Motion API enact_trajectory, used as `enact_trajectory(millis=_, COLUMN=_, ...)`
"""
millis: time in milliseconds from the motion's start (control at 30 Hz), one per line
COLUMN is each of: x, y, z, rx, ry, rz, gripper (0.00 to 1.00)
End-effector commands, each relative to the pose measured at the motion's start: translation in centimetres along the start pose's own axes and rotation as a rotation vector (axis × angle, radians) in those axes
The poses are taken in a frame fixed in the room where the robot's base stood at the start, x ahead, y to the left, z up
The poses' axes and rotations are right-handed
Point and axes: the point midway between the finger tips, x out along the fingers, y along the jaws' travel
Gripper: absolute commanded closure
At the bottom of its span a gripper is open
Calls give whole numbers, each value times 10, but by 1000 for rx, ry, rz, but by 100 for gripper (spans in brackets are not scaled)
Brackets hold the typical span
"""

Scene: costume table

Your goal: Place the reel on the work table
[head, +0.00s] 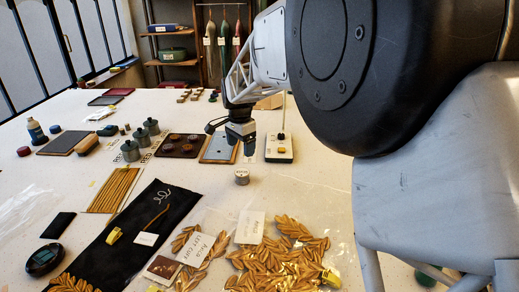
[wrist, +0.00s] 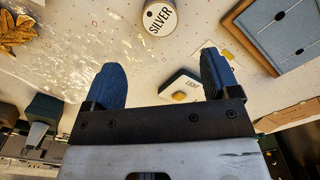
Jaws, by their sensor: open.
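A small round grey reel-like piece (head: 242,177) with a pale top stands on the white work table (head: 320,200) in the head view. In the wrist view its white top reads SILVER (wrist: 158,17), and the picture's top edge cuts it off. My gripper (head: 240,145) is above the table, just behind this piece in the head view. In the wrist view my gripper (wrist: 160,70) has its two blue fingers wide apart with nothing held between them. The piece lies beyond the fingertips, apart from them.
A white box with a yellow button (head: 279,148) and a blue-grey panel (head: 219,148) stand beside my gripper. A dark tray (head: 183,146) and several grey pots (head: 142,139) lie left. Bagged gold leaves (head: 280,262) and black cloth (head: 135,235) lie in front.

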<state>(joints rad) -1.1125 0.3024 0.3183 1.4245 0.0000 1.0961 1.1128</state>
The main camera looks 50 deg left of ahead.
Motion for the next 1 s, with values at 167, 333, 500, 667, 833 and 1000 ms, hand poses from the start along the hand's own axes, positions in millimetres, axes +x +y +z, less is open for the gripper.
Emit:
enact_trajectory(millis=167, x=0, y=0, z=0, rx=0, ry=0, rz=0, gripper=18)
enact_trajectory(millis=333, x=0, y=0, z=0, rx=0, ry=0, rz=0, gripper=18)
enact_trajectory(millis=500, x=-1, y=2, z=-2, rx=1, ry=0, rz=-1, gripper=18)
enact_trajectory(millis=667, x=-9, y=20, z=-15, rx=3, ry=3, rz=-4, gripper=18)
enact_trajectory(millis=833, x=-27, y=64, z=-42, rx=6, ry=9, rz=-13, gripper=18)
enact_trajectory(millis=1000, x=-51, y=131, z=-76, rx=10, ry=19, rz=-25, gripper=18)
